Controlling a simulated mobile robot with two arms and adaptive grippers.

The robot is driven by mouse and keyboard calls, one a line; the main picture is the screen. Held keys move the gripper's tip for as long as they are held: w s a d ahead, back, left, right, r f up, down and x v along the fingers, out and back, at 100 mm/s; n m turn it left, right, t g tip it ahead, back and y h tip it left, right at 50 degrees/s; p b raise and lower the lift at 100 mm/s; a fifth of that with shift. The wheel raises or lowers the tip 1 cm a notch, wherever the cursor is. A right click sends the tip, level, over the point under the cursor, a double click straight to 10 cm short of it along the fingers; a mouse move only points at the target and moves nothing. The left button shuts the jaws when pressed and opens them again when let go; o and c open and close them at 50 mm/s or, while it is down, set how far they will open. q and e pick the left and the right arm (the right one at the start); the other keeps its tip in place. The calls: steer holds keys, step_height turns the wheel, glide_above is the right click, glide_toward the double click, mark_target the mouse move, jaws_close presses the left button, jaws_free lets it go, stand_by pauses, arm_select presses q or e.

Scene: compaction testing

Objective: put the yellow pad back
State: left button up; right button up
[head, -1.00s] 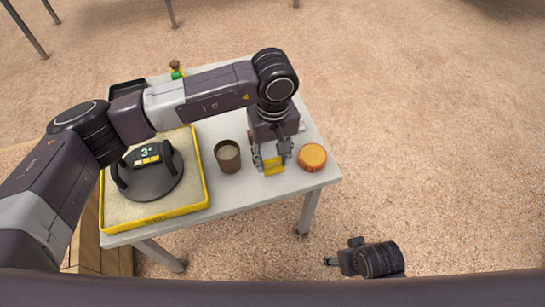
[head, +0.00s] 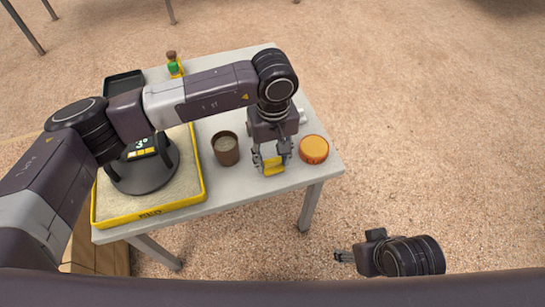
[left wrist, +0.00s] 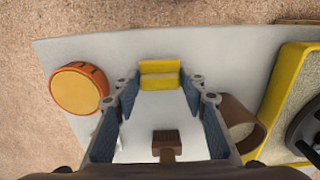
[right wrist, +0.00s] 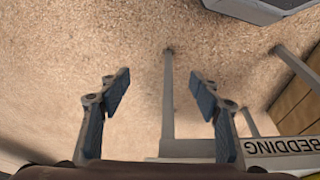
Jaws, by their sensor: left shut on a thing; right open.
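The yellow pad (head: 273,165) is at the front right of the grey-white table (head: 222,194). My left gripper (head: 270,160) points down at the table and is shut on the pad. In the left wrist view the pad (left wrist: 160,74) sits between the two fingertips. I cannot tell whether it touches the table top. My right gripper (right wrist: 160,88) is open and empty, out over the floor beyond the table. In the head view it shows only in part, at the lower right.
An orange round container (head: 314,149) stands close right of the left gripper, a brown cup (head: 226,148) close left. A yellow-rimmed sand tray (head: 152,212) holds a dark device (head: 146,170). A green bottle (head: 173,66) and black tray (head: 124,82) are behind. A brown handled tool (left wrist: 167,145) lies nearby.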

arm_select(q)
steer(key=shift+f+b, duration=0.4)
arm_select(e)
steer(key=shift+w+a+t, duration=0.2)
steer(key=shift+w+t, duration=0.05)
steer(key=shift+w, duration=0.35)
steer(key=shift+w+a+t, duration=0.15)
steer(key=shift+w+t, duration=0.1)
steer(key=shift+w, duration=0.35)
arm_select(q)
steer(key=o, duration=1.1)
steer(key=o, duration=0.6)
